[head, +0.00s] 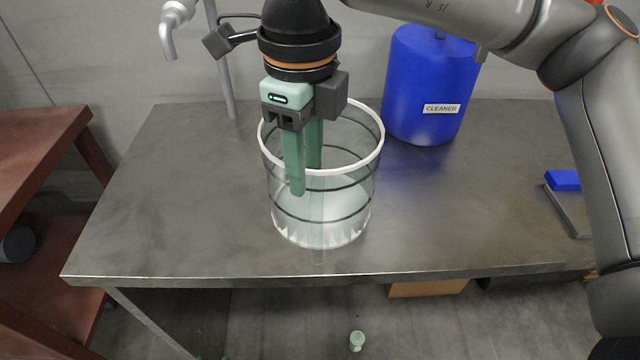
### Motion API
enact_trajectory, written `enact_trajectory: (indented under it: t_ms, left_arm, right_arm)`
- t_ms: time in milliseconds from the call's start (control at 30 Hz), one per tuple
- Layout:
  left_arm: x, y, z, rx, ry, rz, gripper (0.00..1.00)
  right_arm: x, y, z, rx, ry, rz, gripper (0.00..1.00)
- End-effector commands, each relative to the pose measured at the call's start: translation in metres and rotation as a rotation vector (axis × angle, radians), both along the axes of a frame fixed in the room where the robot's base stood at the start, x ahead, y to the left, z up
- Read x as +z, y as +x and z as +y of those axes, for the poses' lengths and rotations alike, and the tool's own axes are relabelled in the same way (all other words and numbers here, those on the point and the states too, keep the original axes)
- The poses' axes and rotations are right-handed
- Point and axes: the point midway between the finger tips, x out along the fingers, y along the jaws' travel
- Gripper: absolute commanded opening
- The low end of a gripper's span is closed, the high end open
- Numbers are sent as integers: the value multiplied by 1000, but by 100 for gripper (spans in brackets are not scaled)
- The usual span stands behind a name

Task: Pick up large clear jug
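The large clear jug (345,205) stands upright on the metal table, near its front edge. It has a white rim and dark rings around its see-through wall. My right gripper (305,182) points down over the jug's front left rim. One green finger passes in front of the rim and the other is behind it, over the jug's mouth. A gap shows between the fingers, so the gripper looks open. Whether either finger touches the wall cannot be told. My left gripper is not in view.
A blue cleaner container (425,95) stands behind the jug to the right. A blue-topped object (564,181) lies at the table's right end. The metal table (170,200) is clear left of the jug. A reddish-brown shelf (40,140) is at left. A tap (172,28) hangs at top left.

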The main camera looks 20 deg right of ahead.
Motion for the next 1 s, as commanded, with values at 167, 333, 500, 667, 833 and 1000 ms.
enact_trajectory:
  t_ms: [167,333,500,667,833,1000]
  left_arm:
    - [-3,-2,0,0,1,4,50]
    - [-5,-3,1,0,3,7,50]
    - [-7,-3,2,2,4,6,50]
    - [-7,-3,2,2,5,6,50]
    - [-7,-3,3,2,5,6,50]
    - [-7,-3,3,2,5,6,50]
  right_arm:
    - [-20,0,0,1,1,1,38]
    - [-35,2,1,1,1,3,38]
    - [-62,5,1,1,2,2,38]
    - [-73,5,1,1,3,2,38]
    - [-74,5,1,1,4,1,38]
    - [-74,5,1,1,4,1,25]
